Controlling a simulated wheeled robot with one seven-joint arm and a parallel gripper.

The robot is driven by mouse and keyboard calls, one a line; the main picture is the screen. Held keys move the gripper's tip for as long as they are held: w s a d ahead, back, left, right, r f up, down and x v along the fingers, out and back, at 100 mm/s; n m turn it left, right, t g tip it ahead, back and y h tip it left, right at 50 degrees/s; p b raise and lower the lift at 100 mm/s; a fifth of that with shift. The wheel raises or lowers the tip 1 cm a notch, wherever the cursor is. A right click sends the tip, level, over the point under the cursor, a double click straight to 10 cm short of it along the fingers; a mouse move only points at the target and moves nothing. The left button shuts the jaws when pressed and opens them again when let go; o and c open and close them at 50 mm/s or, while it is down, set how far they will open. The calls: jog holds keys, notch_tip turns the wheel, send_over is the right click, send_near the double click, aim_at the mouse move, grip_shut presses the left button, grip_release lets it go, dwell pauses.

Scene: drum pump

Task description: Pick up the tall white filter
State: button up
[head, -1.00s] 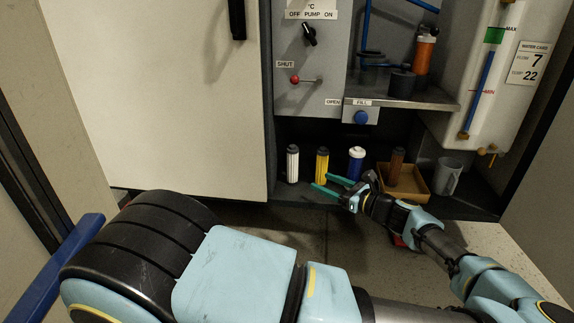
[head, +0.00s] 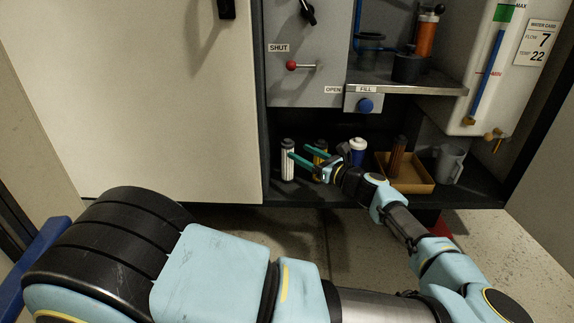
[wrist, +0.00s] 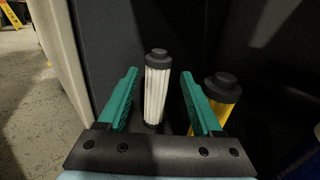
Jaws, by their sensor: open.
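The tall white filter (head: 288,160) is a white ribbed cylinder with dark caps. It stands upright at the left end of the low shelf. In the wrist view the white filter (wrist: 157,88) shows between the two green fingers, beyond or level with their tips; I cannot tell the exact depth. My gripper (head: 298,155) is open, with its fingers pointing left at the white filter. In the wrist view my gripper (wrist: 159,75) holds nothing.
A yellow filter (wrist: 222,95) stands close to the right finger. A blue and white filter (head: 358,150) stands further right. A brown filter (head: 398,155) stands in a tan tray (head: 420,186), beside a grey mug (head: 449,164). A pale cabinet panel (head: 130,100) borders the left.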

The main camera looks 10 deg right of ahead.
aim_at(293, 147)
jog(key=b+x, duration=0.3)
jog(key=x, duration=0.1)
jog(key=shift+w+a+f, duration=0.1)
jog(key=shift+a, duration=0.05)
jog(key=shift+w+a, duration=0.2)
jog(key=shift+w, duration=0.1)
jog(key=shift+r, duration=0.2)
grip_shut()
